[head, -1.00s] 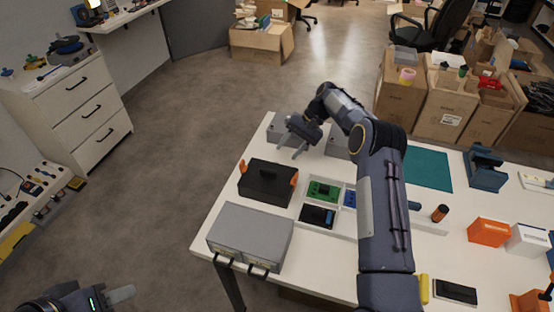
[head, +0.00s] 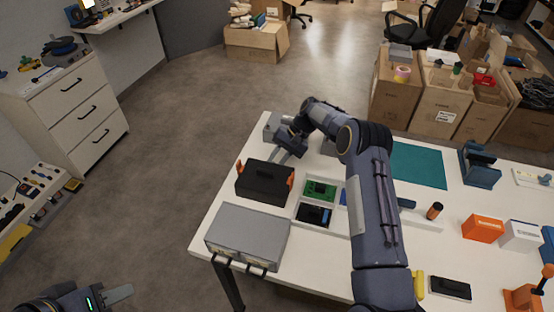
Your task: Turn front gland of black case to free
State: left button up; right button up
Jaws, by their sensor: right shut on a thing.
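The black case (head: 263,182) sits on the white table at its left part, with an orange part (head: 239,167) on its left end and another orange part (head: 291,178) on its right end. My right gripper (head: 278,157) reaches down to the far edge of the case. It is shut on a small part there; its fingers hide that part, so I cannot tell which gland it is or how it is turned. My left gripper (head: 118,294) is low at the left, off the table, away from the case; its finger gap cannot be made out.
A grey box (head: 248,232) stands in front of the case. A white tray (head: 297,211) with green and dark boards lies right of it. A grey box (head: 271,127) stands behind my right gripper. A teal mat (head: 418,166) lies farther right.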

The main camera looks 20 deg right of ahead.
grip_shut()
jog(key=shift+f+b, duration=0.25)
jog(key=shift+b, duration=0.4)
jog(key=y+b, duration=0.1)
jog(key=b, duration=0.2)
jog(key=t+y+b, duration=0.1)
jog(key=y+b, duration=0.1)
jog(key=b, duration=0.1)
jog(key=f+n+t+y+b, duration=0.1)
jog(key=b, duration=0.2)
jog(key=shift+s+d+b, duration=0.25)
jog(key=shift+d+b, duration=0.05)
jog(key=shift+d, duration=0.1)
jog(key=shift+r+n+t+y+b, duration=0.15)
jog(key=shift+n+t+y+b, duration=0.2)
jog(key=shift+y+b, duration=0.6)
jog(key=shift+t, duration=0.25)
jog(key=o, duration=0.9)
grip_release()
jog(key=shift+s, duration=0.1)
